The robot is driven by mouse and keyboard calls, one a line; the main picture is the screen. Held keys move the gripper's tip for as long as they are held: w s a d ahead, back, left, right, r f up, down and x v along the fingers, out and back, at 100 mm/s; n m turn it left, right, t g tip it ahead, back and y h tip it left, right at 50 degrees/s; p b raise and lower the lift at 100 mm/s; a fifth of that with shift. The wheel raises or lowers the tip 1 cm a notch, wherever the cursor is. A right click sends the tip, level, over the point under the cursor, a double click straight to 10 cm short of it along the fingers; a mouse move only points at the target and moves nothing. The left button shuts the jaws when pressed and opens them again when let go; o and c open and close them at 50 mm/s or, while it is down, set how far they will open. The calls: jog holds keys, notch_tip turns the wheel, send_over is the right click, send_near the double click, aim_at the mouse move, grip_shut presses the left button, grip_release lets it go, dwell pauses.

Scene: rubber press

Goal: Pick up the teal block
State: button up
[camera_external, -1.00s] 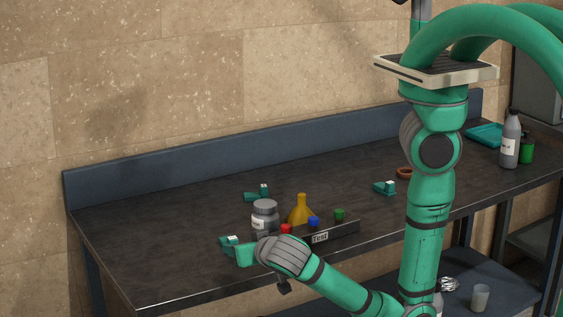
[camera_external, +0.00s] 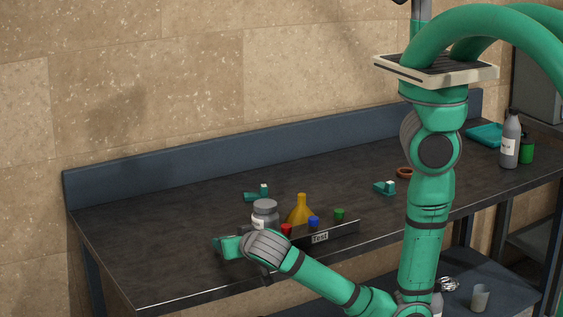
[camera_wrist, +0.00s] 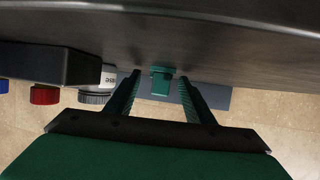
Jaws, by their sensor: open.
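The teal block (camera_wrist: 161,84) shows in the wrist view between the two finger ends of my gripper (camera_wrist: 159,79), with space visible on each side. I cannot tell whether it is fully between the fingers or still beyond them. In the external view my gripper (camera_external: 229,246) is low over the table's front left, pointing left. A teal piece (camera_external: 217,242) shows at its tip, largely hidden by the wrist. Two similar teal pieces with white tops lie apart from it, one behind the jar (camera_external: 254,196) and one farther right (camera_external: 382,188).
The table's front edge (camera_external: 185,300) is near. The left tabletop (camera_external: 130,235) is clear.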

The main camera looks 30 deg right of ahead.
jog(key=shift+w+f, duration=0.1)
jog(key=shift+w, duration=0.15)
grip_shut()
notch_tip(320, 180, up, 10)
dwell(0.6)
